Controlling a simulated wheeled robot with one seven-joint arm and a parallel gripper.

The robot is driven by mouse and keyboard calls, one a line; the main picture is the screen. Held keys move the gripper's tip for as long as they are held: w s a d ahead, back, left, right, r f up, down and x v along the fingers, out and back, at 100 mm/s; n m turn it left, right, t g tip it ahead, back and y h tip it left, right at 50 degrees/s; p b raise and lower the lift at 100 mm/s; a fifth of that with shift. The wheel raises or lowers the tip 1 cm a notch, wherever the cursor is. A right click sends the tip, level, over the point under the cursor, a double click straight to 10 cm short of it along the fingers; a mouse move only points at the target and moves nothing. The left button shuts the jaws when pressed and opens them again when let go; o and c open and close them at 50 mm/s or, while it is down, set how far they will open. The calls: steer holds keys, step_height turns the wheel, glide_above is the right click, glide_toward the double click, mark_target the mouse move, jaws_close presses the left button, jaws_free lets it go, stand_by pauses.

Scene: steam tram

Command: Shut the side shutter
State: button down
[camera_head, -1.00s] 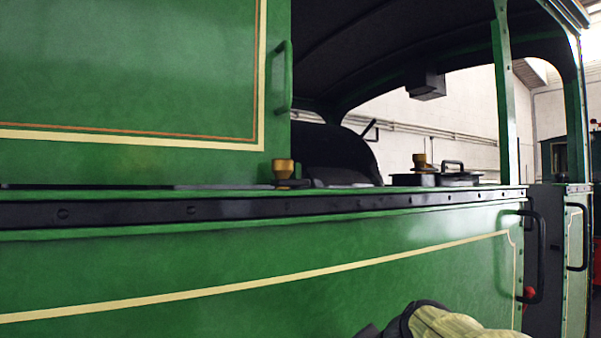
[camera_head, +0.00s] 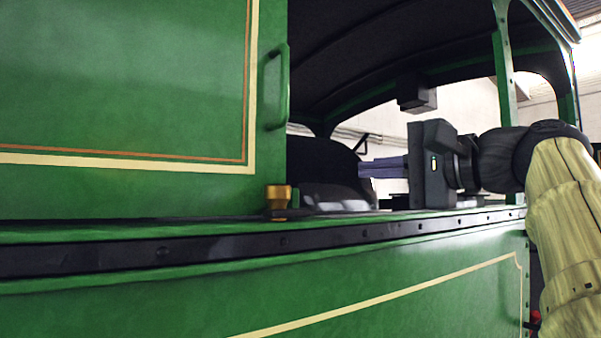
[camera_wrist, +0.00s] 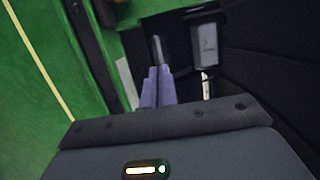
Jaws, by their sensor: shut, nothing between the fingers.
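The side shutter (camera_head: 120,80) is a green panel with a cream and orange border, at the upper left of the head view. A green handle (camera_head: 281,90) stands upright on its right edge. To the right of this edge, the window opening shows the dark cab inside. My gripper (camera_head: 364,168) reaches in from the right with its fingers pointing left, below and to the right of the handle and apart from it in the picture. Its fingers are together with nothing between them. They also show in the wrist view (camera_wrist: 157,78).
A dark ledge (camera_head: 170,250) runs along the sill below the shutter, and a brass knob (camera_head: 278,198) stands on it near the shutter's lower right corner. A dark box (camera_head: 416,94) hangs under the cab roof. A green post (camera_head: 505,70) stands at the right.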

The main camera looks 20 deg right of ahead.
steer(key=p+x, duration=0.3)
steer(key=x, duration=0.6)
steer(key=shift+w+r, duration=0.1)
steer(key=shift+w, duration=0.1)
steer(key=a+p, duration=0.1)
steer(key=a, duration=0.2)
steer(key=shift+s+a+p, duration=0.35)
steer(key=shift+s+a, duration=0.15)
steer(key=shift+a, duration=0.2)
steer(key=shift+w, duration=0.25)
steer(key=shift+s, duration=0.1)
